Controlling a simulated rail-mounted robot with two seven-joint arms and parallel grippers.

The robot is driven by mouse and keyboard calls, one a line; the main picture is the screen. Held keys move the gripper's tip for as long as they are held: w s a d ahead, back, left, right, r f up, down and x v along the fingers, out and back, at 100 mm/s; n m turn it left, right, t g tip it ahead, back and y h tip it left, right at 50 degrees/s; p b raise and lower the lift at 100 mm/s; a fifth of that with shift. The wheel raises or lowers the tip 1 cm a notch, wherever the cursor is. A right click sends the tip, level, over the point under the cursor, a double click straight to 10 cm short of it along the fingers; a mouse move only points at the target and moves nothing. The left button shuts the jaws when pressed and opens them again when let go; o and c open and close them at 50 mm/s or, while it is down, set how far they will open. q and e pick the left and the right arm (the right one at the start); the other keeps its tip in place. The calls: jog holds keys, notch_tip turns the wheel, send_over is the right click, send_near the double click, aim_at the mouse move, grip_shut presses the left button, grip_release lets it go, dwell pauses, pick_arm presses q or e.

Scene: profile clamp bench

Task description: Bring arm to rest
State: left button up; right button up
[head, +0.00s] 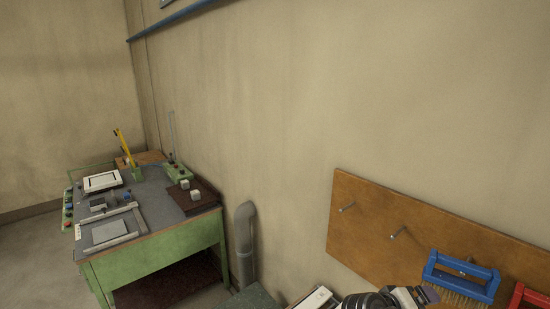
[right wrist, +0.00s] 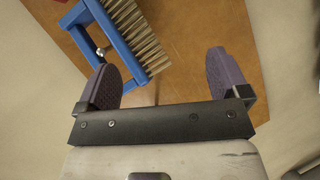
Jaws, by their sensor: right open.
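My right gripper (right wrist: 168,75) is open in the right wrist view, its two purple-grey finger pads wide apart with nothing between them. A blue-framed brush (right wrist: 88,42) with pale bristles is at the upper left, just beyond the left finger; I cannot tell whether they touch. In the head view part of my right gripper (head: 425,295) shows at the bottom edge, just left of the blue brush (head: 463,268), which hangs on a brown wooden board (head: 375,222). My left gripper is in neither view.
A red frame (head: 528,295) is at the lower right, beside the blue brush.

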jog(key=a+r+m+t+y, duration=0.4)
jog(key=a+r+t+y, duration=0.1)
jog(key=y, duration=0.2)
jog(key=s+a+n+t+y+p, duration=0.2)
jog(key=s+a+t+y, duration=0.1)
jog(key=s+a+y, duration=0.3)
jog(key=s+f+n+g+p, duration=0.1)
jog(key=s+f+g+p, duration=0.1)
jog(key=s+f, duration=0.4)
jog(key=s+a+f+n+g+p, duration=0.1)
jog(key=s+f+g, duration=0.2)
jog(key=s+f, duration=0.4)
jog(key=s+f+n+g+y+p, duration=0.1)
jog(key=s+f, duration=0.5)
jog(key=s, duration=1.3)
jog(key=shift+s+a+f+n+g+p, duration=0.15)
jog(key=shift+s+a+n+g+p, duration=0.25)
jog(key=shift+g+p, duration=0.5)
jog(key=shift+w+d, duration=0.1)
jog(key=shift+w, duration=0.05)
